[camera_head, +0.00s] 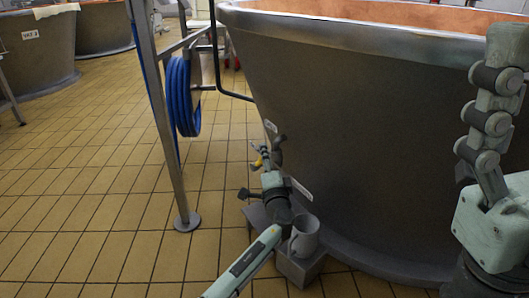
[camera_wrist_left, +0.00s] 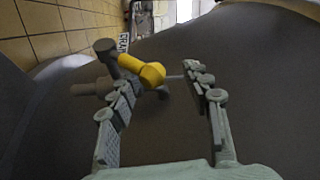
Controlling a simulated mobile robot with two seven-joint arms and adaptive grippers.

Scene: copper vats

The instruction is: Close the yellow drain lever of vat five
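The yellow drain lever (camera_head: 259,162) sits low on the side of the large vat (camera_head: 350,110), mostly hidden by my left gripper in the head view. In the left wrist view the yellow lever (camera_wrist_left: 148,73) shows beside a grey valve body, its rounded end between the two fingers. My left gripper (camera_head: 268,153) is open, its fingers (camera_wrist_left: 165,88) apart on either side of the lever end. The lever looks closer to the left finger; I cannot tell whether they touch. My right gripper (camera_head: 490,110) is raised side-on at the right edge, its fingers overlapping.
A grey mug-shaped vessel (camera_head: 304,237) stands on a grey block (camera_head: 300,268) beside my left forearm. A metal post (camera_head: 170,150) and a coiled blue hose (camera_head: 183,97) stand left of the vat. Open tiled floor (camera_head: 80,200) lies to the left.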

